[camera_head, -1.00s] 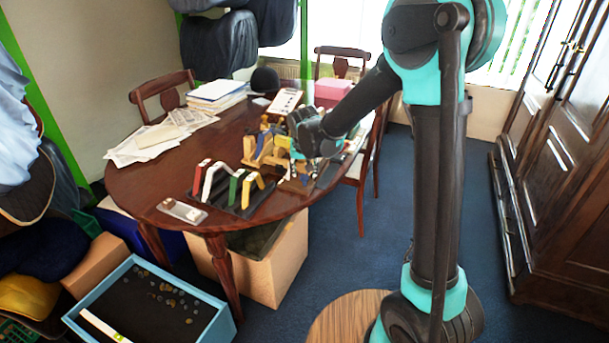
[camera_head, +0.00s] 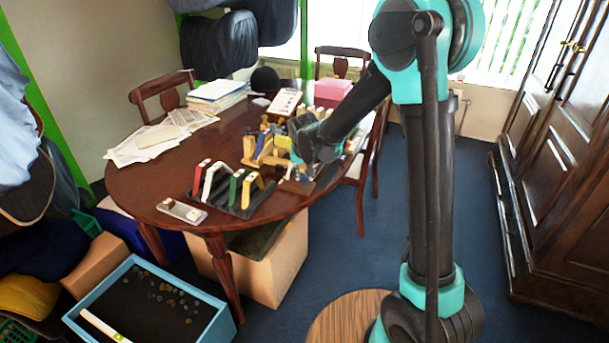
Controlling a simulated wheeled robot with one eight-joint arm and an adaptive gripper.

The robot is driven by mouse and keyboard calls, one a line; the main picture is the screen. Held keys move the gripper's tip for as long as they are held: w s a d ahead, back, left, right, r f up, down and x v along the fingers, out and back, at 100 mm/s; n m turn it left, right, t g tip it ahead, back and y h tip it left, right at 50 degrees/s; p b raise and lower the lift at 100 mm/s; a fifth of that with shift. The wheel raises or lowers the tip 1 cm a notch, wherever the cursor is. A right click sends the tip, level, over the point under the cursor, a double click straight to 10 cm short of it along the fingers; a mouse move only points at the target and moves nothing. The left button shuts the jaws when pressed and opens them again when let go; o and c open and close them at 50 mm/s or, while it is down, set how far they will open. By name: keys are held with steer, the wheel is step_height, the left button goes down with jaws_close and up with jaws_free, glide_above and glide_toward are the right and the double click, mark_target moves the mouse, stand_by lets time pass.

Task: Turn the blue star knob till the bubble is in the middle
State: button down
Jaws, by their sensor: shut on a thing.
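My gripper (camera_head: 297,174) is low over the front right part of the table, at the end of my turquoise and black arm. It is small and partly hidden by my wrist. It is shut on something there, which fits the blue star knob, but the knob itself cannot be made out. The bubble is too small or hidden, so its position cannot be told. A wooden stand (camera_head: 262,158) with yellow and blue parts is just left of my wrist.
A dark rack with red, white, green and yellow upright pieces (camera_head: 233,188) stands left of my gripper. A grey metal plate (camera_head: 182,211) lies at the front edge of the table (camera_head: 140,193). Papers (camera_head: 150,141) and stacked sheets (camera_head: 217,93) lie further back. A chair (camera_head: 369,165) is at the right.

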steer(key=shift+d+n+g+y, duration=0.15)
steer(key=shift+n+y, duration=0.35)
steer(key=shift+n, duration=0.7)
steer(key=shift+n+g+y, duration=0.15)
steer(key=shift+n+y, duration=0.35)
steer(key=shift+n, duration=0.7)
steer(key=c, duration=1.2)
jaws_free()
steer(key=v, duration=1.2)
